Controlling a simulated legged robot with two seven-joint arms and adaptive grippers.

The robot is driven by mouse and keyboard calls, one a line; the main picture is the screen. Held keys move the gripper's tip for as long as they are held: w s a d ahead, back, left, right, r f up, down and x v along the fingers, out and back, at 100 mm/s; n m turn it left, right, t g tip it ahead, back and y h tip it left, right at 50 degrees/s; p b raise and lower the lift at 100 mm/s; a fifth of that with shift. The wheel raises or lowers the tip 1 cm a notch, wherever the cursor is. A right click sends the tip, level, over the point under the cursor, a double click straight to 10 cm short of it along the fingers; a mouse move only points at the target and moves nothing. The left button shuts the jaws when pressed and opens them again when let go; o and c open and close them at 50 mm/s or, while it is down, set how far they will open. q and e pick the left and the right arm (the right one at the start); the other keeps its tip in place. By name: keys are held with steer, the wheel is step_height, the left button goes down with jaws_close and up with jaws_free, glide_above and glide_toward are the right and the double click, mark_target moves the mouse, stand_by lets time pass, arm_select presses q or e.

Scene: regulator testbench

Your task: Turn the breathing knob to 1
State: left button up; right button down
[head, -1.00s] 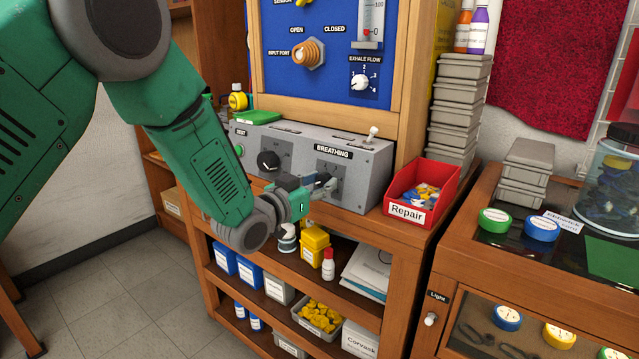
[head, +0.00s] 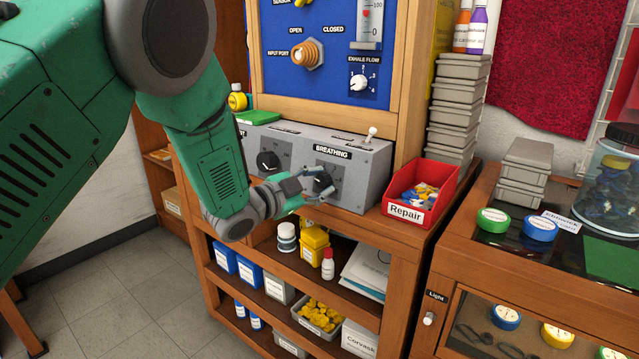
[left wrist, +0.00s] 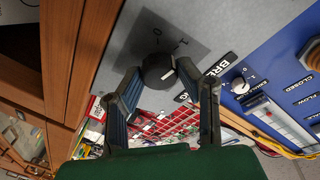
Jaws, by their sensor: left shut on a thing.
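The breathing knob (head: 324,181) is a black round knob on the grey panel box, under the BREATHING label (head: 332,152). It also shows in the left wrist view (left wrist: 157,70), with a white mark on its rim and a small scale beside it. My left gripper (head: 317,184) is at the knob, one finger on either side of it. It is shut on the knob; the left wrist view shows both fingers (left wrist: 165,82) flanking it. The fingers partly cover the knob in the head view. My right gripper is not in view.
Another black knob (head: 268,161) sits to the left on the same grey box (head: 371,165). A toggle switch (head: 371,133) stands on top of the box. A red Repair bin (head: 439,181) stands to the right. Shelves with bottles and boxes lie below.

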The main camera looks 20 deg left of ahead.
arm_select(q)
steer(key=shift+f+m, duration=0.25)
steer(key=shift+m, duration=0.15)
steer(key=o, duration=1.1)
steer(key=shift+o, duration=0.2)
steer(key=shift+s+r, duration=0.1)
steer(key=shift+r, duration=0.05)
steer(key=shift+s+a, duration=0.2)
steer(key=shift+s, duration=0.05)
steer(key=v, duration=1.1)
steer(key=shift+a, duration=0.1)
